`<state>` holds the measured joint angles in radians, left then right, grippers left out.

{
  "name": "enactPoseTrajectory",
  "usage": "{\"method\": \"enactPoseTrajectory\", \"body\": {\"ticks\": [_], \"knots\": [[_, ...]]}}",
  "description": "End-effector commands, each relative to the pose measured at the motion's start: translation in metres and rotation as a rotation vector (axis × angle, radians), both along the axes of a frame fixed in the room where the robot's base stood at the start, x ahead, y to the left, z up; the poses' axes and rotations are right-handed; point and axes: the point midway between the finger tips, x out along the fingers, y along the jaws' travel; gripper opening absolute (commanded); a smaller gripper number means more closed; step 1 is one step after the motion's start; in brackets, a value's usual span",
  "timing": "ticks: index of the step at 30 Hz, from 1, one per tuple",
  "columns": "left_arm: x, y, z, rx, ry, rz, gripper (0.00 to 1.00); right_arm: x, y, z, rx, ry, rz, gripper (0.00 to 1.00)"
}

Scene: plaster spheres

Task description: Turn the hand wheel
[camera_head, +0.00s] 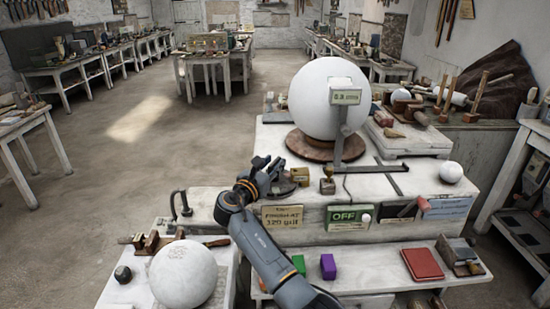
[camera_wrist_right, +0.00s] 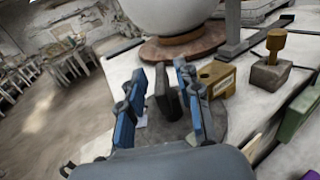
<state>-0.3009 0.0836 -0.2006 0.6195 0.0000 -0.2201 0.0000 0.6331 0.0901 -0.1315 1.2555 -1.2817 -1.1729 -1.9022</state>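A dark grey round disc (camera_head: 284,187) lies flat on the white bench, in front of the large white sphere's turntable. It looks like the hand wheel, though I cannot be sure. In the right wrist view the disc (camera_wrist_right: 207,120) carries an upright dark bar (camera_wrist_right: 167,95). My right gripper (camera_head: 271,166) is over the disc. In the wrist view its blue-padded fingers (camera_wrist_right: 158,100) are apart, one on each side of the bar, with gaps visible. In the head view the gripper hides part of the disc. My left gripper is not in view.
A large white sphere (camera_head: 328,98) sits on a brown turntable (camera_head: 310,148) behind. A brass block (camera_head: 300,175) and a wooden-knobbed stamp (camera_head: 327,184) stand close right of the disc. A green OFF sign (camera_head: 347,216) is on the bench front. A black crank-like handle (camera_head: 181,204) is at left.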

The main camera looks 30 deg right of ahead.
Motion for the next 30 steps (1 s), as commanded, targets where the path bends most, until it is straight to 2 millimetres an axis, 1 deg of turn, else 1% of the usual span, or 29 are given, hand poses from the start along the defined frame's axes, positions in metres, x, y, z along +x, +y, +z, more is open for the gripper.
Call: {"method": "enactPoseTrajectory", "body": {"ticks": [1, 6, 14, 17, 18, 19, 20, 30], "knots": [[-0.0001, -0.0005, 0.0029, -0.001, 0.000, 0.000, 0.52, 0.0028, -0.0054, 0.0019, 0.000, 0.001, -0.002, 0.34], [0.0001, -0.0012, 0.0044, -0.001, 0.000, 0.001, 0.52, 0.0076, -0.0131, 0.0000, 0.001, 0.000, 0.001, 0.34], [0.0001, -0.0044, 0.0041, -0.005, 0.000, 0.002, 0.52, 0.0080, -0.0140, -0.0006, 0.001, 0.000, 0.001, 0.34], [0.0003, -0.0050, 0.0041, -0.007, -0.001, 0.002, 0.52, 0.0079, -0.0139, -0.0006, 0.001, 0.000, 0.001, 0.16], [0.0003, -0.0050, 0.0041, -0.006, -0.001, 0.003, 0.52, 0.0079, -0.0139, -0.0005, 0.001, 0.000, 0.001, 0.07], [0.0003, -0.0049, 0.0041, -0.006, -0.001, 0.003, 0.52, 0.0079, -0.0138, -0.0005, 0.001, 0.000, 0.001, 0.01], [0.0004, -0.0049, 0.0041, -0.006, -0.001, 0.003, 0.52, 0.0079, -0.0138, -0.0005, 0.001, 0.000, 0.001, 0.00], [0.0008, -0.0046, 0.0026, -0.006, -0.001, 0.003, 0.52, 0.0085, -0.0137, -0.0009, 0.000, -0.001, -0.002, 0.00]]}}
